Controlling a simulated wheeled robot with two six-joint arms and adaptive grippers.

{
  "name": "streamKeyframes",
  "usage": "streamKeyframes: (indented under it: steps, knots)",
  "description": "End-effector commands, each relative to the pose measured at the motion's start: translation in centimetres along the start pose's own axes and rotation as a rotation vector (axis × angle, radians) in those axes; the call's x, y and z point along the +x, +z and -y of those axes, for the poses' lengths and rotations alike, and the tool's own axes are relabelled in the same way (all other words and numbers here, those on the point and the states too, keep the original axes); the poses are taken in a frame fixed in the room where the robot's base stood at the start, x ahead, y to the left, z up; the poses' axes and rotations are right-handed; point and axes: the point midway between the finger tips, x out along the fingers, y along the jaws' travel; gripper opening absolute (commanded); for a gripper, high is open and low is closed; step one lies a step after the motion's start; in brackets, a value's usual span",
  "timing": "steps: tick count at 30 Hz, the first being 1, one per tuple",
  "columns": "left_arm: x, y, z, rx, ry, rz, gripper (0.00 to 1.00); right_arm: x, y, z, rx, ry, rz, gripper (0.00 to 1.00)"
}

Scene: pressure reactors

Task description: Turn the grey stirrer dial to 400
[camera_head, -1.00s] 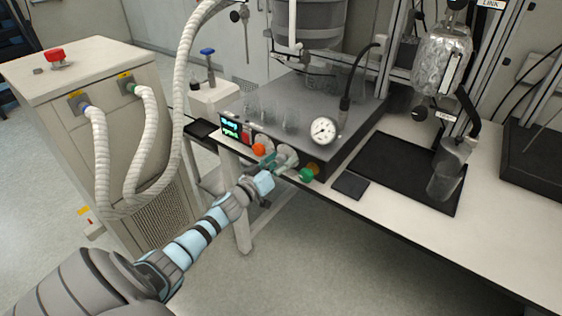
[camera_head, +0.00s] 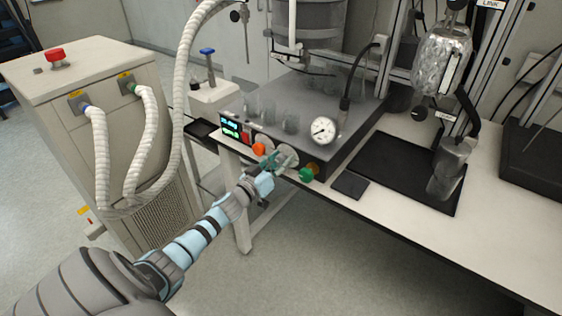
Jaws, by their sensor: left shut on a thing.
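The grey stirrer dial (camera_head: 288,155) is on the front panel of the grey stirrer unit (camera_head: 345,140), between an orange knob (camera_head: 259,150) and a green knob (camera_head: 306,174). My left gripper (camera_head: 277,164) is at the dial, its fingers shut on it. The fingers partly cover the dial, so its pointer and scale cannot be read. A small green display (camera_head: 231,128) is at the panel's left end, its digits too small to read. My right gripper is not in view.
A pressure gauge (camera_head: 323,130) and several glass vessels stand on the unit. A black tray (camera_head: 385,165) holding a metal cup (camera_head: 449,165) lies to its right. A chiller (camera_head: 85,70) with white hoses stands at left. The floor in front of the bench is clear.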

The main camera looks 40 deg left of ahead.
Motion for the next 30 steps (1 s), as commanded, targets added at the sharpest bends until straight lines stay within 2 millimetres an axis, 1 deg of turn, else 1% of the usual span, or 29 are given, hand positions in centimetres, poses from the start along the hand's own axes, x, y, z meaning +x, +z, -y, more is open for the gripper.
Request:
streamKeyframes:
  steps: [14,30]
  knots:
    - [-0.02,0.08,0.02,0.416,-0.001,0.002,0.08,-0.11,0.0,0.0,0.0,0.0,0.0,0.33]
    - [-0.02,0.17,0.01,0.93,0.0,0.002,0.08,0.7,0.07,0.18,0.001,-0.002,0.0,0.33]
